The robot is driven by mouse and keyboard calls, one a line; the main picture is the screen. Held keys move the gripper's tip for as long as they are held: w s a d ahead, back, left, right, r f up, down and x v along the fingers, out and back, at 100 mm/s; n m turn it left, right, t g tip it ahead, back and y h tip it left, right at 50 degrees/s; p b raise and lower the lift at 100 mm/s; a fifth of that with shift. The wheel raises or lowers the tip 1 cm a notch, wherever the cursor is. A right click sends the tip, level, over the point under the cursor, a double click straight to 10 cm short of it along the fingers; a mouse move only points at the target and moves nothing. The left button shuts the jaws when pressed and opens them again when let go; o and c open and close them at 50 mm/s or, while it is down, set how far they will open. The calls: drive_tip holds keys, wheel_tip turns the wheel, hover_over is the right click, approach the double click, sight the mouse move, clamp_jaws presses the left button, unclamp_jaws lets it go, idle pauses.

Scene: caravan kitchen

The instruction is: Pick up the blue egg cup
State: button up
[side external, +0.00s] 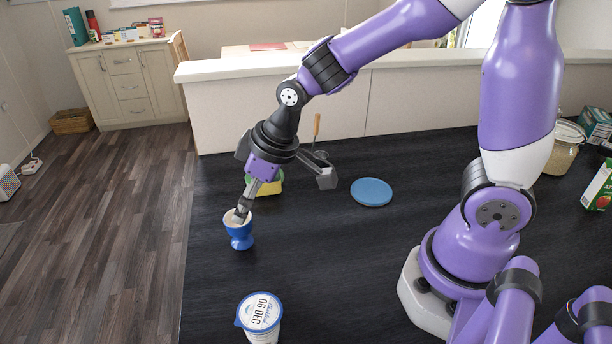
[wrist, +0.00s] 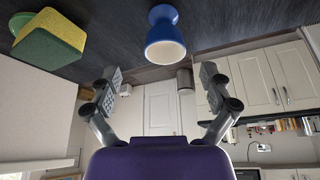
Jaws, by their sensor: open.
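The blue egg cup (side external: 240,236) stands upright on the dark worktop, left of centre in the side view, with its pale inside showing. My gripper (side external: 243,207) is tilted down towards it, and its fingers overlap the cup's rim in that view. In the wrist view the egg cup (wrist: 162,28) is at the top middle, beyond the fingertips and between their lines. My gripper (wrist: 160,76) is open there with nothing between the fingers. I cannot tell whether a finger touches the cup.
A yellow and green sponge (side external: 270,187) lies just behind my gripper. A blue disc (side external: 371,192) lies to the right. A blue-lidded pot (side external: 260,315) stands in front. A glass jar (side external: 564,148) is at the far right. The worktop's left edge is near the cup.

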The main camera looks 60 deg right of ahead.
sight(240, 230)
drive_tip(key=shift+a+x, duration=0.15)
drive_tip(key=shift+x, duration=1.4)
drive_tip(key=shift+a+x, duration=0.15)
drive_tip(key=shift+x, duration=1.4)
drive_tip(key=c, duration=1.3)
